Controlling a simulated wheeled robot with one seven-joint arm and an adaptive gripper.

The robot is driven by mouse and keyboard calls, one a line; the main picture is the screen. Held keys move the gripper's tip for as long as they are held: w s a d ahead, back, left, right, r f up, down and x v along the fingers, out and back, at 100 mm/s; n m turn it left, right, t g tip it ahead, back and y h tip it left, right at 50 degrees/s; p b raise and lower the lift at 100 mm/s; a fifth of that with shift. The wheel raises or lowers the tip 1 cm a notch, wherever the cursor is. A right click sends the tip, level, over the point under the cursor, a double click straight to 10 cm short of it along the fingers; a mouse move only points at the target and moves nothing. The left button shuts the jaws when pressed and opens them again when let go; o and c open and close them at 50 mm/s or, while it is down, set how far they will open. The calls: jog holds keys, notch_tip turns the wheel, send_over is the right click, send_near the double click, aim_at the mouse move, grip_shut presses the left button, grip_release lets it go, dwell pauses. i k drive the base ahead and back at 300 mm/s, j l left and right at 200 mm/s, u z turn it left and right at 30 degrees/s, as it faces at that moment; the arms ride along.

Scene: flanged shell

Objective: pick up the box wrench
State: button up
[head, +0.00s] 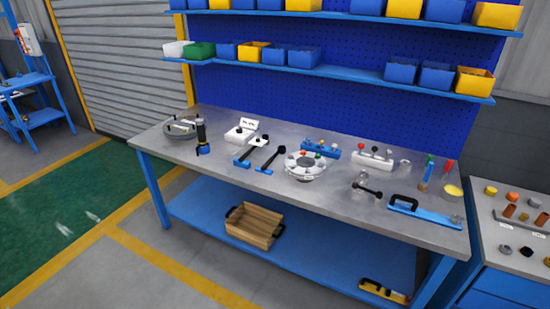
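My gripper is not in view. On the metal workbench (330,190), a short dark tool with a knob at each end (367,191) lies right of centre; it may be the box wrench, but it is too small to be sure.
A blue plate with a black handle (424,210) lies at the front right. A black upright tool (201,135) and a grey round part (181,128) stand at the left. Small holders line the back. A wooden crate (254,224) sits on the lower shelf. Open floor lies left.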

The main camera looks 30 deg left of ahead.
aim_at(281, 149)
jog(key=u, duration=1.7)
jog(key=i+l+u, duration=0.1)
jog(key=i, duration=0.45)
jog(key=i+l+u, duration=0.1)
jog(key=i+l, duration=0.15)
jog(key=i, duration=0.25)
jog(key=i+l+u, duration=0.1)
jog(key=i+l, duration=0.15)
jog(key=i, duration=0.25)
